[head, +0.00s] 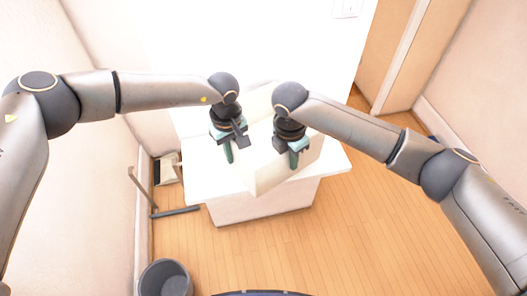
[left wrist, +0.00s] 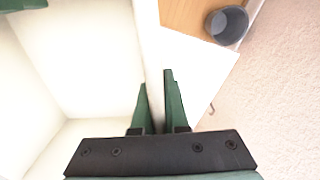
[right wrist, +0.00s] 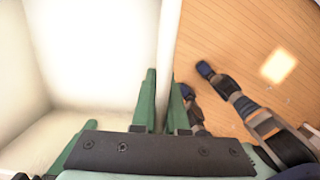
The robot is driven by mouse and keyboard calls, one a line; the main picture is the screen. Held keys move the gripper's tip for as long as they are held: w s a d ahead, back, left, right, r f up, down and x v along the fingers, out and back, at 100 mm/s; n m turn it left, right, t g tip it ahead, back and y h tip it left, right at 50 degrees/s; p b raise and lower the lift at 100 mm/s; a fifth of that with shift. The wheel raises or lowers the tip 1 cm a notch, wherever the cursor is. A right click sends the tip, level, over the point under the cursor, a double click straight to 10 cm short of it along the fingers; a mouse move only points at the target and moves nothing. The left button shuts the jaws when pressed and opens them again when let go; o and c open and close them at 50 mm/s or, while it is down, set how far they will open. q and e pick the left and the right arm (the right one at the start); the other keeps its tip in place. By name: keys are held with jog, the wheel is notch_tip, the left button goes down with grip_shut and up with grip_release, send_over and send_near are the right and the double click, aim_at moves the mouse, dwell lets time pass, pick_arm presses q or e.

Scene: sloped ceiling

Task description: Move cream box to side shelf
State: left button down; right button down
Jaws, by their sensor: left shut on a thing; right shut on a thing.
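The cream box (head: 272,174) is an open-topped box over the white table in the head view. My left gripper (head: 229,152) is shut on the box's left wall; in the left wrist view, its green fingers (left wrist: 161,108) sit on both sides of the cream wall (left wrist: 150,45). My right gripper (head: 293,156) is shut on another part of the box rim; in the right wrist view its fingers (right wrist: 164,103) straddle the wall (right wrist: 168,40). The box's inside looks empty where visible. Whether the box touches the table is hard to tell. I cannot identify the side shelf.
The white table (head: 203,190) stands against the back wall. A grey bin (head: 165,279) is on the floor at the lower left. A dustpan (head: 167,169) and a broom-like tool (head: 174,211) are left of the table. Wooden floor (head: 380,220) is clear at right.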

aim_at(233, 167)
pick_arm(q)
jog(key=shift+w+a+f, duration=0.15)
jog(key=shift+a+f, duration=0.05)
jog(key=shift+a, duration=0.1)
pick_arm(e)
jog(key=shift+d+f, duration=0.2)
